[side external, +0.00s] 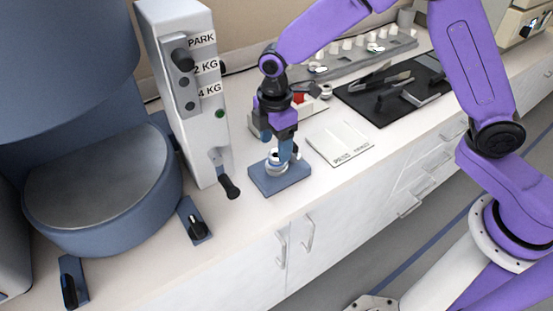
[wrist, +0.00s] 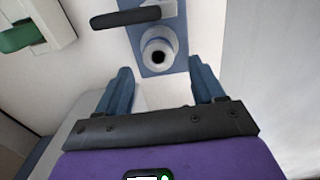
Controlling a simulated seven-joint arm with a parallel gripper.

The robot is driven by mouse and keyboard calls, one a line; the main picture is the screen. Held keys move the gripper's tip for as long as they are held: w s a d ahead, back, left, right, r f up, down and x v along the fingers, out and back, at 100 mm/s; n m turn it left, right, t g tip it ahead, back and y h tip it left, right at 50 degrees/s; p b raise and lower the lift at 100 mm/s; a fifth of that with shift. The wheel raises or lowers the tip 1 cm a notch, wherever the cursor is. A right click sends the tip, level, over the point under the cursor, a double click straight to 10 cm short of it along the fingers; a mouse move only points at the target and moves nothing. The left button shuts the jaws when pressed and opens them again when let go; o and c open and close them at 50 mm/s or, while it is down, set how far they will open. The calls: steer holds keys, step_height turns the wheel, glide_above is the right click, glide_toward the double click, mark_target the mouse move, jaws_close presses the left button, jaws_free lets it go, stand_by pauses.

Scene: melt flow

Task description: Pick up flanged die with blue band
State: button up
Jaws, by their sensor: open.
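A small pale ring-shaped die (side external: 274,160) stands on a blue block (side external: 268,187) near the counter's front edge. In the wrist view the die (wrist: 159,50) shows a dark round hole and a pale rim, on the blue block (wrist: 152,30). I cannot make out a blue band clearly. My gripper (side external: 284,152) points down just above the block, its blue fingers beside the die and partly covering it. In the wrist view my gripper (wrist: 162,74) is open and empty, with the die beyond and between the fingertips.
A white column (side external: 187,90) with knobs and a black-handled lever (side external: 229,187) stands left of the block. A white flat plate (side external: 340,142) lies to the right. A black mat with tools (side external: 395,90) and a grey rack (side external: 350,58) are behind.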

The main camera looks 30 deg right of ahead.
mark_target(276, 154)
steer(key=shift+d+f, duration=0.15)
steer(key=shift+f, duration=1.05)
steer(key=shift+d+f, duration=0.1)
steer(key=shift+f, duration=1.05)
steer(key=c, duration=1.2)
steer(key=shift+r, duration=0.1)
